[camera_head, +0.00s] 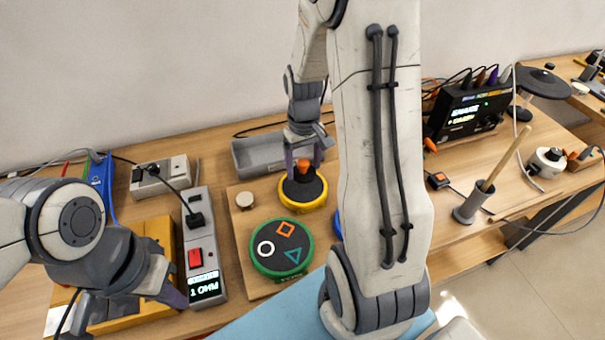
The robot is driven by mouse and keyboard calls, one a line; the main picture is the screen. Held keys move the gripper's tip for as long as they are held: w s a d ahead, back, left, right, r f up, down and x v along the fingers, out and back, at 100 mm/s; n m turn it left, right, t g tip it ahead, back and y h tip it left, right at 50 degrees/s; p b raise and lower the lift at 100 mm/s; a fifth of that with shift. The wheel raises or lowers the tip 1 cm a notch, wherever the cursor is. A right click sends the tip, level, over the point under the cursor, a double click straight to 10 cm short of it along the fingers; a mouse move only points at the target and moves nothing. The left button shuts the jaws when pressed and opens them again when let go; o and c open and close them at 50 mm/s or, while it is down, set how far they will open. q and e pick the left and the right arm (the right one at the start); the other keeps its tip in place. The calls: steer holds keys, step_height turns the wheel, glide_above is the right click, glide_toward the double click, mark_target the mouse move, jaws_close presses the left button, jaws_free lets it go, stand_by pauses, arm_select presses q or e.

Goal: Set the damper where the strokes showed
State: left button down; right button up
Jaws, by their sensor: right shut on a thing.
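My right gripper (303,160) points down over the yellow-rimmed pad (318,203). It is shut on a small orange-and-dark thing, possibly the damper, mostly hidden by the fingers; I cannot tell whether it touches the pad. The green-rimmed pad (283,248) lies in front, its dark top showing an orange square, a white ring and a teal triangle. A blue-rimmed pad (337,225) is mostly hidden behind my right arm. My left gripper (165,293) hangs at lower left over the yellow case, away from the pads; its jaw gap is not clear.
A small round wooden piece (244,200) sits left of the pads. At right are a lit display box (468,110) and a grey holder (470,208) with a wooden stick.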

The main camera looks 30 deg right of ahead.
mark_target(303, 172)
steer(key=shift+f, duration=2.05)
steer(key=o, duration=1.3)
steer(key=shift+f, duration=0.15)
step_height(303, 172, up, 12)
steer(key=shift+r+p, duration=0.1)
steer(key=shift+p, duration=0.25)
steer(key=shift+a+r, duration=0.1)
steer(key=shift+a, duration=0.05)
steer(key=s+a+r+n, duration=0.2)
steer(key=a, duration=0.8)
steer(key=s+a+n, duration=0.2)
steer(key=s+a, duration=0.3)
steer(key=s+a+n, duration=0.2)
steer(key=s+a, duration=0.2)
steer(key=s, duration=0.2)
steer(key=s+a+n+y, duration=0.1)
steer(key=s+a+n, duration=0.1)
steer(key=s+a, duration=0.3)
steer(key=shift+s+a+r, duration=0.3)
steer(key=shift+s, duration=0.35)
